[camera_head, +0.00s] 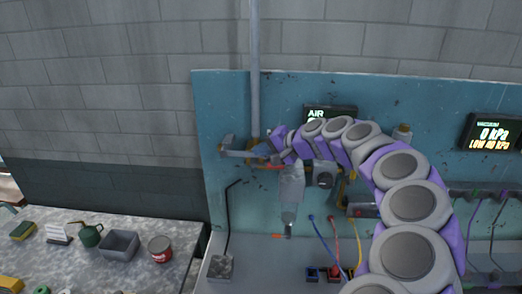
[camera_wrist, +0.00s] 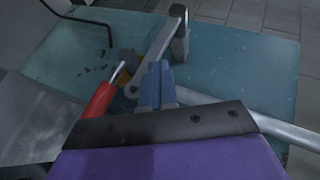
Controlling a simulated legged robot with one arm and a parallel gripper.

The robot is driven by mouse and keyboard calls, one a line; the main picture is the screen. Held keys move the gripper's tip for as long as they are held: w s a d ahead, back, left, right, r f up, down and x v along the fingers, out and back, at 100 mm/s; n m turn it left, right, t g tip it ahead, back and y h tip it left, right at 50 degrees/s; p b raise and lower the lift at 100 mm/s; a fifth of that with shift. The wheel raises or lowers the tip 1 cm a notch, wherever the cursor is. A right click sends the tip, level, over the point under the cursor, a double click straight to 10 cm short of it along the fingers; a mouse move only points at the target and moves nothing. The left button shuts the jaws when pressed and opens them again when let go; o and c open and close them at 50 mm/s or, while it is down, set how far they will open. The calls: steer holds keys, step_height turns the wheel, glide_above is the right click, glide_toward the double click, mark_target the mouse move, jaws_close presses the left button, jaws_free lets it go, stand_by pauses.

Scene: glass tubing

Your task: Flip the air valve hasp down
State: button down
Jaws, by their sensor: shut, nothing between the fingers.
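The air valve (camera_wrist: 126,64) has a brass-coloured body on the pipe, with a red handle (camera_wrist: 100,102) beside it. A grey metal bar (camera_wrist: 160,40), which looks like the hasp, sticks out from the valve and ends in a block. In the head view the bar (camera_head: 240,153) points left from the pipe, roughly level. My gripper (camera_wrist: 154,84) is shut and empty, its blue fingertips close beside the bar. I cannot tell whether they touch. In the head view my arm's end hides part of the valve; the red handle (camera_head: 268,167) shows just below.
A vertical pipe (camera_head: 255,75) runs up the blue panel (camera_head: 222,100). An AIR display (camera_head: 318,113) and a pressure display (camera_head: 490,133) are on the panel. A hanging grey piece (camera_head: 291,183) is below my arm. A side table (camera_head: 75,265) at left holds a can and bin.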

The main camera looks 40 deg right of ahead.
steer(key=shift+a+f, duration=0.1)
steer(key=shift+f, duration=0.25)
steer(key=w+r+p+v, duration=0.1)
steer(key=r+p+v, duration=0.1)
steer(key=v, duration=1)
steer(key=shift+r, duration=0.3)
steer(key=shift+a, duration=0.15)
